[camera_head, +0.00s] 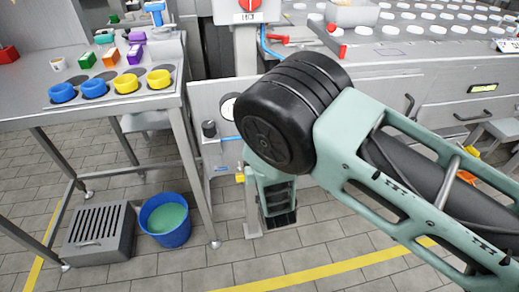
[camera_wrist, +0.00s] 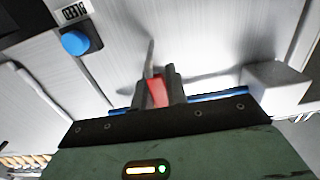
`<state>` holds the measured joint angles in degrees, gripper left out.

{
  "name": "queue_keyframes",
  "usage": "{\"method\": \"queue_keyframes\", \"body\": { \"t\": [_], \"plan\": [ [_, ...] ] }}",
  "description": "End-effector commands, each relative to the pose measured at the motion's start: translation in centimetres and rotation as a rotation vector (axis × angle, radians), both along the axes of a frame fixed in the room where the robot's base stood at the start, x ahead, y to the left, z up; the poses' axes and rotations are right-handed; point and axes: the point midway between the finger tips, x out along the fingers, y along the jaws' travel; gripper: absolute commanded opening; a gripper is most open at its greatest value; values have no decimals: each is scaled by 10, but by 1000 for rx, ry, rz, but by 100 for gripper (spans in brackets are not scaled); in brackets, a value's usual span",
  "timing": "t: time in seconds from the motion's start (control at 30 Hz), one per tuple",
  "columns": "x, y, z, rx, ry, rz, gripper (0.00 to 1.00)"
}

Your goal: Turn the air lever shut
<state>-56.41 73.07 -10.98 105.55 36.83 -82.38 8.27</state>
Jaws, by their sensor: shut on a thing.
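In the wrist view, my gripper (camera_wrist: 158,86) is shut, its two dark fingers on either side of a red handle (camera_wrist: 156,95), which I take to be the air lever. A thin grey bar stands up just beyond the fingertips; I cannot tell whether it belongs to the lever. A blue pipe (camera_wrist: 204,98) runs crosswise behind the fingers. In the head view, my arm covers the spot, so the fingers and the lever are hidden. The lever's angle cannot be told clearly.
A pale block (camera_wrist: 276,83) stands right of the fingers. In the head view, a gauge panel (camera_head: 205,97) is left of my arm. A blue bucket (camera_head: 166,220) and a grey slatted box (camera_head: 99,236) stand on the floor.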

Motion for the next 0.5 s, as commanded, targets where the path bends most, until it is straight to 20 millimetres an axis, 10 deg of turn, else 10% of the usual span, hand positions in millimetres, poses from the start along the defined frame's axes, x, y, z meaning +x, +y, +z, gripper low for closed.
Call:
{"method": "queue_keyframes", "body": {
  "t": [0.1, 0.5],
  "plan": [
    [-1, 1, -1, 0, 3, 2, 36],
    [-8, -1, -1, 0, 1, 1, 36]
  ]
}}
